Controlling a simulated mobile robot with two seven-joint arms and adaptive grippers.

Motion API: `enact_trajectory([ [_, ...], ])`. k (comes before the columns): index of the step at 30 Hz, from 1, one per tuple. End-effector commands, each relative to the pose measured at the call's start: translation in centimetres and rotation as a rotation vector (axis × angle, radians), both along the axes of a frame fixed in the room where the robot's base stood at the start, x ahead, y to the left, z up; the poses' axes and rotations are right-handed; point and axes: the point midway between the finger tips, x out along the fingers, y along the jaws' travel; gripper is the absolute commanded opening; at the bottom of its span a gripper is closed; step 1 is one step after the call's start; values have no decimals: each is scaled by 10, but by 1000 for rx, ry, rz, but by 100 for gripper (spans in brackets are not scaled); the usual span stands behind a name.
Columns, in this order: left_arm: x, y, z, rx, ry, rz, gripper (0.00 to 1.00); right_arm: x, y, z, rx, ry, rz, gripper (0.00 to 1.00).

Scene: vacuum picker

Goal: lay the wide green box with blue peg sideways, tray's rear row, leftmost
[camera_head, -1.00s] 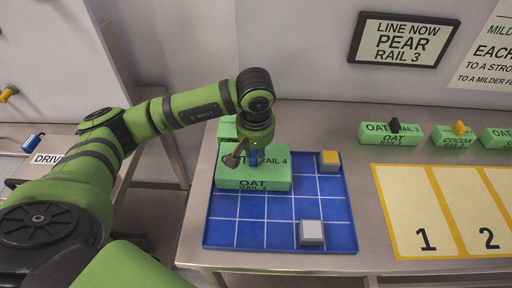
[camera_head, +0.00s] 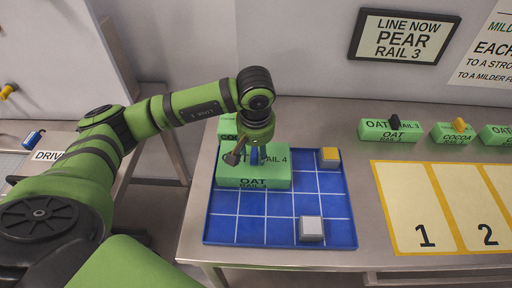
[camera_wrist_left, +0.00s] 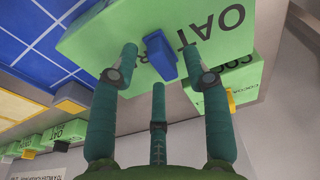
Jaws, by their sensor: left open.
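The wide green box (camera_head: 235,182), labelled OAT and RAIL 4, lies on the blue tray (camera_head: 235,231) in its rear left part, long side running left to right. Its blue peg (camera_head: 254,157) stands up from its top; it also shows in the left wrist view (camera_wrist_left: 160,56). My left gripper (camera_head: 253,153) is directly over the box, its fingers spread around the peg. In the left wrist view, gaps show between the fingers (camera_wrist_left: 158,65) and the peg. The arm hides part of the box's top. My right gripper is out of view.
A yellow-topped block (camera_head: 330,158) is at the tray's rear right and a grey block (camera_head: 311,229) at its front. Another green box (camera_head: 227,128) stands behind the wide one. Green boxes (camera_head: 388,132) line the back right, behind numbered yellow-edged panels (camera_head: 420,205).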

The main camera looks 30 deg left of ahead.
Motion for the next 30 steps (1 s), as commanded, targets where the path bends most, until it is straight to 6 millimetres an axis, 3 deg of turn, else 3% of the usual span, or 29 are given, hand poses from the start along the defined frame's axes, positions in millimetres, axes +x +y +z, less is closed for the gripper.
enact_trajectory([
  [15, -12, -7, 101, 1, -8, -1, 48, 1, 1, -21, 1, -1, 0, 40],
  [21, -15, -8, 116, -1, -5, 0, 48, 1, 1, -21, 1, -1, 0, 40],
  [30, -15, -8, 117, -1, -3, 0, 48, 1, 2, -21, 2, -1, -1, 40],
])
